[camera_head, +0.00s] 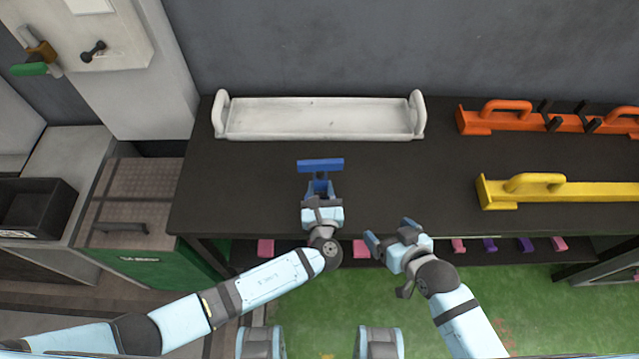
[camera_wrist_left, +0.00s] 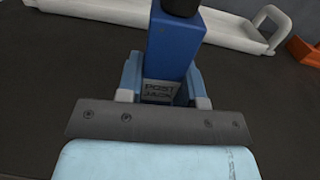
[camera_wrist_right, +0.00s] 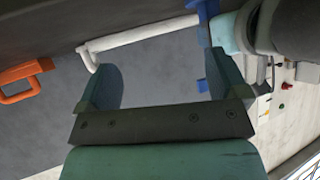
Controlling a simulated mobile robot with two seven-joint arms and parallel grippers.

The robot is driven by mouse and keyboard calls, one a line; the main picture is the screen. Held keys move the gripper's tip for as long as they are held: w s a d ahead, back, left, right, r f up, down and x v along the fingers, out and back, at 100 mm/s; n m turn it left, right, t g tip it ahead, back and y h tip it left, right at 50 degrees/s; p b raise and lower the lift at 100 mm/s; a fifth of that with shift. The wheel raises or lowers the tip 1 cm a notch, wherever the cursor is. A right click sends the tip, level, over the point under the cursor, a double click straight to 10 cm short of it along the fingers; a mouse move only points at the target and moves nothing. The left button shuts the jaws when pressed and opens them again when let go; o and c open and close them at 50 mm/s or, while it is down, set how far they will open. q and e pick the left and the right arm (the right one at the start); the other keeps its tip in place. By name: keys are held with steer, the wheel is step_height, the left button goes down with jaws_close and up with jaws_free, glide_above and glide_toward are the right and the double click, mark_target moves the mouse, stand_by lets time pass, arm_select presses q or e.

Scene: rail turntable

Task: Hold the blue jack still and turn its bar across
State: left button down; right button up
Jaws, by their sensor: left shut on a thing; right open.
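The blue jack (camera_wrist_left: 174,45) stands on the dark table, with a label on its lower front in the left wrist view. Its blue bar (camera_head: 320,165) lies left to right across the top in the head view. My left gripper (camera_head: 320,190) is shut on the jack's body, a finger on each side in the left wrist view (camera_wrist_left: 166,85). My right gripper (camera_head: 390,233) is open and empty at the table's front edge, right of and nearer than the jack. Part of the blue jack shows past its fingers in the right wrist view (camera_wrist_right: 207,10).
A white tray (camera_head: 320,135) lies behind the jack. An orange rail piece (camera_head: 480,122) and a yellow rail piece (camera_head: 600,191) with handles lie at the right. Pink and purple pieces sit on a shelf below the front edge. The table between jack and yellow piece is clear.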

mark_target(320, 161)
steer(key=w+a+r+n+g+y, duration=0.1)
steer(key=w+a+r+n+g, duration=0.1)
steer(key=w+a+r, duration=0.2)
steer(key=w+a+r+n+g+y, duration=0.1)
steer(key=w+a+r+n+y, duration=0.1)
steer(key=w+a+r, duration=0.2)
steer(key=w+a+r+n+g+y, duration=0.1)
steer(key=w+a+r+n+g, duration=0.1)
steer(key=a, duration=0.5)
steer(key=shift+w+a+r+n+g, duration=0.15)
steer(key=shift+w+r+n+g, duration=0.25)
steer(key=shift+w+r, duration=1)
steer(key=a+n+g, duration=0.1)
steer(key=a+r+n+g+h, duration=0.1)
steer(key=s+a+r+n+g, duration=0.1)
steer(key=a, duration=0.1)
steer(key=shift+n+h, duration=0.3)
steer(key=shift+n, duration=0.1)
steer(key=d+r+n+h, duration=0.1)
steer(key=h, duration=0.1)
steer(key=d+r+n+g+h, duration=0.1)
steer(key=n+h, duration=0.1)
steer(key=h, duration=0.1)
steer(key=w+d+r+n+h, duration=0.1)
steer(key=h, duration=0.1)
steer(key=shift+d+g+h, duration=0.3)
steer(key=shift+d+g, duration=0.1)
steer(key=shift+f, duration=4.9)
